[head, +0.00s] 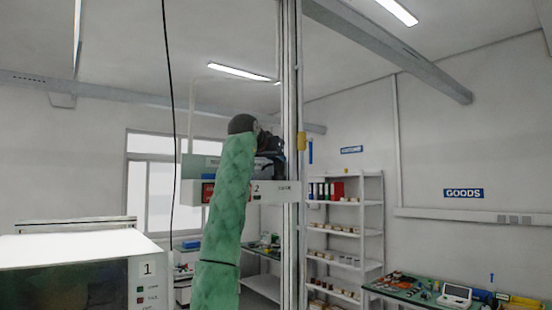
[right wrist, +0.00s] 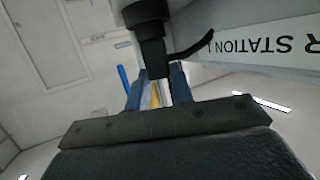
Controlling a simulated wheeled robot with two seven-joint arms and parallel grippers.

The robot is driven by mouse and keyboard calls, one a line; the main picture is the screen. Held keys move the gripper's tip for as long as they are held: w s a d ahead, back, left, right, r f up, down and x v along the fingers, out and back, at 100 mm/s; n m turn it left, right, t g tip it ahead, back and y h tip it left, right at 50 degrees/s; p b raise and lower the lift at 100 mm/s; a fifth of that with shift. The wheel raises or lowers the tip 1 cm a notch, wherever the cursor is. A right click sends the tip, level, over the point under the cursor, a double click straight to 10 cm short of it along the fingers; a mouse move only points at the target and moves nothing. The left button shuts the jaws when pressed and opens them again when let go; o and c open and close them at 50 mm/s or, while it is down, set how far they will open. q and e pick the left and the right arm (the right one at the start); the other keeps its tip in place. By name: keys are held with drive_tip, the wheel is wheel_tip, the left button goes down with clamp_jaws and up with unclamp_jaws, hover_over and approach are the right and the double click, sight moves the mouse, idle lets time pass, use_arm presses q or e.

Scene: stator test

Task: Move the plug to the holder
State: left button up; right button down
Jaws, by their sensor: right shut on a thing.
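My right gripper (head: 270,145) is raised at the end of the green-sleeved arm, beside the tall metal post and just above the white panel marked 2. In the right wrist view its blue fingers (right wrist: 158,82) are shut on the black plug (right wrist: 152,48). The plug's lower end is between the fingertips, and a thin black lead curves off to the right. In the head view the gripper and wrist hide the plug. A small yellow piece (head: 302,141) is fixed on the post; I cannot tell whether it is the holder. My left gripper is not in view.
The metal post (head: 291,80) stands close to the right gripper. A black cable (head: 171,110) hangs at the left. A white machine marked 1 (head: 85,243) stands at front left. Shelves (head: 345,228) and a green bench with tools (head: 400,286) are farther back at the right.

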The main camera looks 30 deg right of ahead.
drive_tip(key=shift+f, duration=0.4)
idle(0.3)
drive_tip(key=c, duration=1.1)
unclamp_jaws()
drive_tip(key=shift+a, duration=0.1)
